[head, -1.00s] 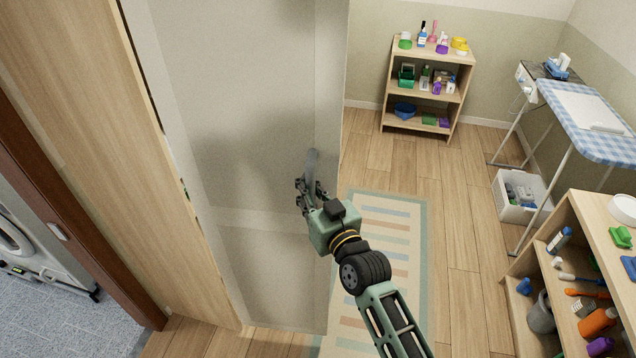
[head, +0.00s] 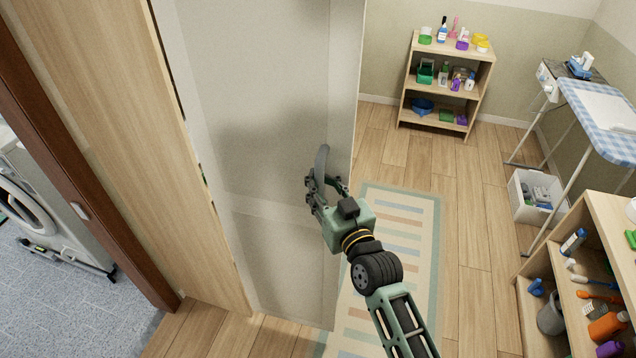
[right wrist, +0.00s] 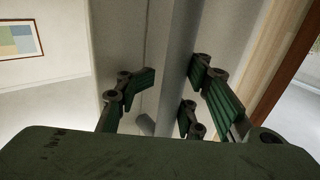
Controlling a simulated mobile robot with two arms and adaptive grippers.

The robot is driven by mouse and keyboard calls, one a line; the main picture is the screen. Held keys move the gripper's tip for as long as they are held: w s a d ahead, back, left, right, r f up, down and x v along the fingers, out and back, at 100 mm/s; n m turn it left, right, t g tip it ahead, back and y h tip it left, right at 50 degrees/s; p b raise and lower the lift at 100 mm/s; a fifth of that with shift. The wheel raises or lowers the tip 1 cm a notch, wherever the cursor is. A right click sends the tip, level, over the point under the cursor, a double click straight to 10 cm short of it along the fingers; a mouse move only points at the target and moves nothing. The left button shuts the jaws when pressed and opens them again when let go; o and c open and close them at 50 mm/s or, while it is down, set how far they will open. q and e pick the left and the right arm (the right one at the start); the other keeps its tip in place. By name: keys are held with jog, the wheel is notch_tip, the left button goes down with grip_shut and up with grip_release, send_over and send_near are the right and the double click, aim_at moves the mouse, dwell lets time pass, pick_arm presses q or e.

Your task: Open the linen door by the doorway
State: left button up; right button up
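The linen door (head: 265,100) is a tall pale grey panel in the middle left of the head view. A grey curved handle (head: 321,165) stands out near its right edge. My right gripper (head: 327,188) is at the handle's lower part. In the right wrist view its fingers (right wrist: 167,95) are spread apart, with a grey upright bar (right wrist: 176,70), seemingly the handle, between them. I see gaps beside the bar; contact is unclear. My left gripper is not in view.
A wooden side panel (head: 110,110) and the brown doorway frame (head: 75,165) stand left, with a white machine (head: 55,205) beyond. A striped rug (head: 400,230) lies right of the door. Shelves (head: 408,104), an ironing board (head: 600,115) and a white bin (head: 533,205) stand farther right.

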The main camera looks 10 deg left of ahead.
jog(key=shift+w+d+f, duration=0.1)
dwell(0.3)
jog(key=v, duration=1.2)
dwell(0.3)
